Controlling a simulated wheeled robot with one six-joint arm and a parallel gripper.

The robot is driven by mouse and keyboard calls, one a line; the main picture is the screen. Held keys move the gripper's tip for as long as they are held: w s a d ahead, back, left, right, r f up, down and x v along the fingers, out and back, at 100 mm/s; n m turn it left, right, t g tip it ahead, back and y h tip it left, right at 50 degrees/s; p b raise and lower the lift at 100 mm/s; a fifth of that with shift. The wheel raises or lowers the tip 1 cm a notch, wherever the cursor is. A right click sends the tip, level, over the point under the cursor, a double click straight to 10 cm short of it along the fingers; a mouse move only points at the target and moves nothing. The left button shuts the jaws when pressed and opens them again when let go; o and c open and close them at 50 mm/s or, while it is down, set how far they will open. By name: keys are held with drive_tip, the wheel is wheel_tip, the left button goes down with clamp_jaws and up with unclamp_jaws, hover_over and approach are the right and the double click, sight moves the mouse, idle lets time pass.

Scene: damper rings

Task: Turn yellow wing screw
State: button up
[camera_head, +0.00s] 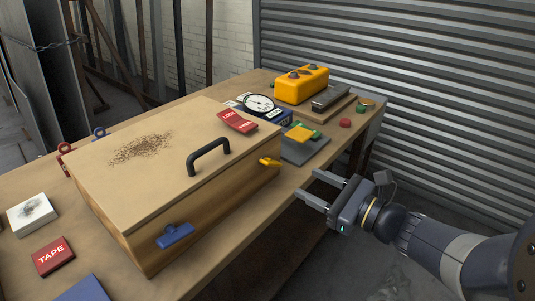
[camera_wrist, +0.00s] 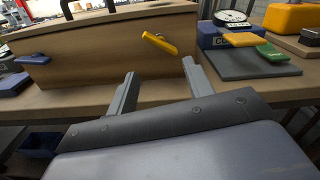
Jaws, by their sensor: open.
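The yellow wing screw (camera_head: 269,162) sticks out of the front face of a wooden box (camera_head: 210,212), near its right end. In the wrist view the yellow wing screw (camera_wrist: 159,43) is a tilted bar, its left end higher than its right. My gripper (camera_head: 306,186) is open and empty, to the right of the screw and apart from it. In the wrist view my gripper (camera_wrist: 160,76) has its two fingers spread below the screw, one to each side of it. A blue wing screw (camera_head: 175,236) is on the same face, further left.
The box lid carries a black handle (camera_head: 208,156) and a red tag (camera_head: 237,122). Right of the box lie a grey plate (camera_head: 303,150), a dial gauge (camera_head: 259,104) and a yellow case (camera_head: 302,84). The workbench edge (camera_wrist: 75,105) runs below the fingers. A corrugated wall stands behind.

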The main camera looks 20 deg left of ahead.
sight(276, 165)
drive_tip(key=x, duration=1)
drive_tip(key=shift+w+a+r+b, duration=0.2)
drive_tip(key=shift+a+b, duration=0.1)
drive_tip(key=shift+b, duration=0.1)
clamp_jaws()
